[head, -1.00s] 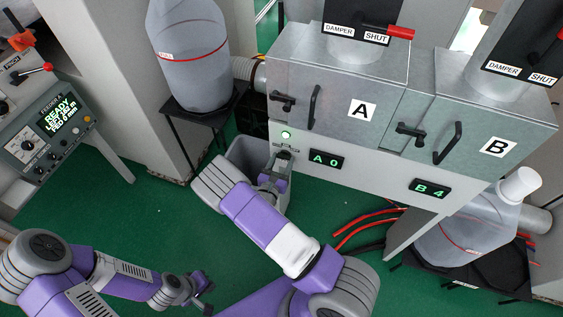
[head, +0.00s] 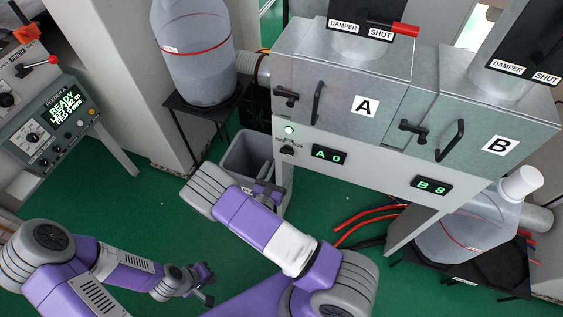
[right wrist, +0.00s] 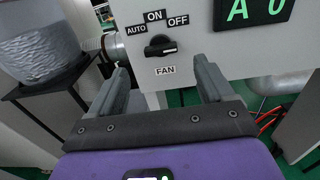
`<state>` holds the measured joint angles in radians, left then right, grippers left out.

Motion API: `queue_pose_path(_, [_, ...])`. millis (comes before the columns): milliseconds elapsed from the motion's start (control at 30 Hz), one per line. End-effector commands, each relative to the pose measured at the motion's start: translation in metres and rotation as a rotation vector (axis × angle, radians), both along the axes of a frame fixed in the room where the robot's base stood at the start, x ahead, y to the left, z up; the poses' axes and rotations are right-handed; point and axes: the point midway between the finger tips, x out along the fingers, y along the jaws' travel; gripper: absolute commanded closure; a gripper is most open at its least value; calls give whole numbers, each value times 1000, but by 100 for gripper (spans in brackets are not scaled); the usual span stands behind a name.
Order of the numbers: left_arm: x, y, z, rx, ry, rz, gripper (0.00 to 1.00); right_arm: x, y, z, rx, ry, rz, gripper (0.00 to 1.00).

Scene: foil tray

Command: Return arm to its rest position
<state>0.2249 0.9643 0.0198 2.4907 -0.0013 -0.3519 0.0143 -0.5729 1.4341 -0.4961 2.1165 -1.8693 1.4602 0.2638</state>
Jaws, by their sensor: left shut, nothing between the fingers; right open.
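My right arm reaches across the middle of the head view. Its gripper (head: 268,190) is in front of the grey bin and below the cabinet, partly hidden by its own wrist. In the right wrist view the two fingers of the right gripper (right wrist: 166,82) stand apart with nothing between them. The black fan knob (right wrist: 160,46) is beyond the fingertips and clear of them; it also shows small in the head view (head: 287,150). My left gripper (head: 207,284) is low over the green floor, shut and empty.
The metal cabinet (head: 340,80) has doors A and B. A grey bin (head: 238,158) stands under its left end. Red hoses (head: 370,218) lie on the floor. A control panel (head: 50,125) is at far left.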

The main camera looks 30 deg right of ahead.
Motion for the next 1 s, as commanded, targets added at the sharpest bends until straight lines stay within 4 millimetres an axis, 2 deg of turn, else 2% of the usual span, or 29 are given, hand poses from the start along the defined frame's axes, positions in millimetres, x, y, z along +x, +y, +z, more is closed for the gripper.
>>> queue_pose_path(200, [0, 0, 1, 0, 0, 0, 100, -8, 8, 0, -1, 2, -1, 19])
queue_pose_path(667, [0, 0, 1, 0, 0, 0, 100, -7, 7, 0, 0, 1, -2, 19])
queue_pose_path(767, [0, 0, 1, 0, 0, 0, 100, -13, 1, -4, 21, 15, -39, 19])
queue_pose_path(867, [0, 0, 2, 0, 0, 0, 100, -36, -16, -18, 96, 64, -163, 19])
queue_pose_path(967, [0, 0, 4, 0, 0, 0, 100, -79, -35, -43, 242, 141, -380, 19])
queue_pose_path(1000, [0, 0, 5, 0, 0, 0, 100, -102, -39, -54, 319, 174, -486, 19])
